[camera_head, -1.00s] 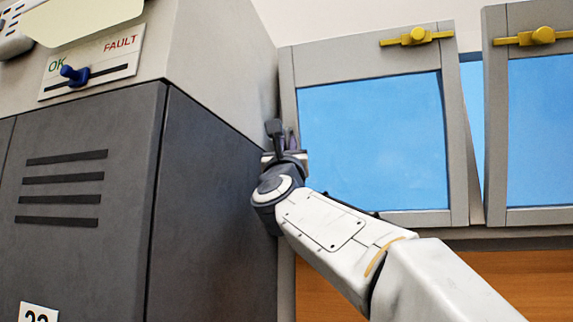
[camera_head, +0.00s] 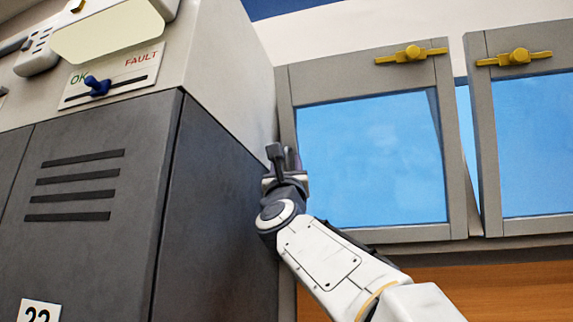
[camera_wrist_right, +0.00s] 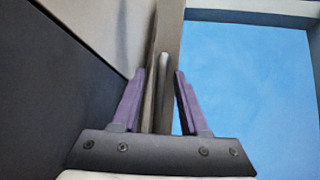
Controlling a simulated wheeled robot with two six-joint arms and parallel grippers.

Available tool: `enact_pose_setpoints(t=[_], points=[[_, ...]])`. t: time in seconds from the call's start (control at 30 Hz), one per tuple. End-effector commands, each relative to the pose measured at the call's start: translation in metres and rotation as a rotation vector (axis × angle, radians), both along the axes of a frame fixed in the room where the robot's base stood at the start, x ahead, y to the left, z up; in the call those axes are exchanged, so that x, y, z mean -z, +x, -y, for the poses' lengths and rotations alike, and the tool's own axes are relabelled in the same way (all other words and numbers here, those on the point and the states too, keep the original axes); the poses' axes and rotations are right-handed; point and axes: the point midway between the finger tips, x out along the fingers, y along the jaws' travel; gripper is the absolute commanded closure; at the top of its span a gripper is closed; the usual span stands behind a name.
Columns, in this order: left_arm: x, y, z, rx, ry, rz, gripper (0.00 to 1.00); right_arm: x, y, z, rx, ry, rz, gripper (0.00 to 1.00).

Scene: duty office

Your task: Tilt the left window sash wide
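The left window sash (camera_head: 284,105) is a grey frame around blue glass, with a yellow handle (camera_head: 412,54) across its top right. A narrow wedge of blue shows between it and the right sash. Its hinge side and how far it tilts are not clear. My left gripper is out of view.
A dark grey cabinet (camera_head: 215,190) stands close on the left, with a pale upper part bearing an OK/FAULT slider (camera_head: 97,86). The right sash (camera_head: 482,140) also has a yellow handle (camera_head: 515,57). Orange-brown wood (camera_head: 500,290) lies below the windows.

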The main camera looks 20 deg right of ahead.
Motion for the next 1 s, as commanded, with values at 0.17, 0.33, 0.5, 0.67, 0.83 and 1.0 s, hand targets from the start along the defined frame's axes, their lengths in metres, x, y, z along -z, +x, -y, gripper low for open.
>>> enact_pose_setpoints(t=[0.17, 0.33, 0.5, 0.67, 0.83, 1.0], points=[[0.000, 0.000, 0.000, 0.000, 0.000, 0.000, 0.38, -0.001, -0.001, 0.000, 0.001, -0.001, 0.002, 0.56], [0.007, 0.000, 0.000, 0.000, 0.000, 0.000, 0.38, 0.005, -0.006, -0.001, 0.000, 0.001, 0.004, 0.56], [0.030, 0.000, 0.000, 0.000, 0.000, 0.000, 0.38, 0.027, -0.021, -0.007, -0.002, 0.000, 0.003, 0.56], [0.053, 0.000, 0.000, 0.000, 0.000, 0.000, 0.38, 0.049, -0.042, -0.015, -0.004, 0.001, 0.002, 0.56], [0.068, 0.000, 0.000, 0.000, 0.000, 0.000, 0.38, 0.067, -0.060, -0.021, -0.003, -0.001, 0.002, 0.56], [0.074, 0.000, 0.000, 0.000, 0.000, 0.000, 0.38, 0.074, -0.069, -0.024, -0.001, 0.000, 0.001, 0.56]])
